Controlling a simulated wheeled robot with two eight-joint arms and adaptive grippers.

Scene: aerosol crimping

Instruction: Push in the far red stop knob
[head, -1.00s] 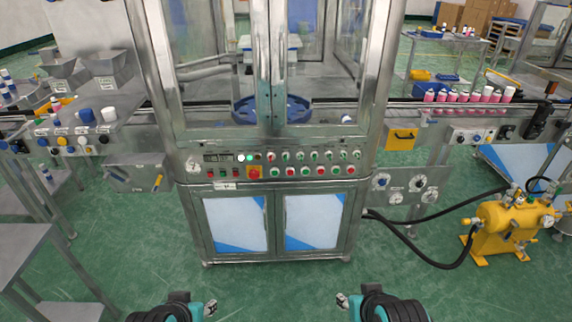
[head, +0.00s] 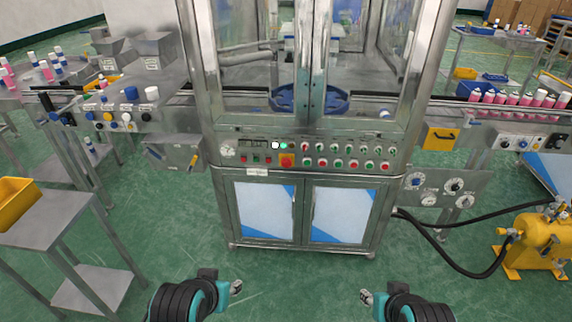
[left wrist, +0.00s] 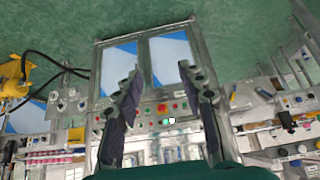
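The cabinet's control panel (head: 305,155) carries several small red and green knobs. I cannot tell which red knob is the far stop knob. My left gripper (head: 237,287) is in front of the cabinet, below the panel and apart from it. In the left wrist view its two fingers are spread with nothing between them. My right gripper (head: 366,297) is also low in front of the cabinet, its fingers too small to read.
A conveyor with pink bottles (head: 515,98) runs out to the right. A yellow tank (head: 535,245) with black hoses stands on the right floor. A grey table with a yellow bin (head: 15,203) stands at left. Green floor (head: 300,285) in front of the cabinet is clear.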

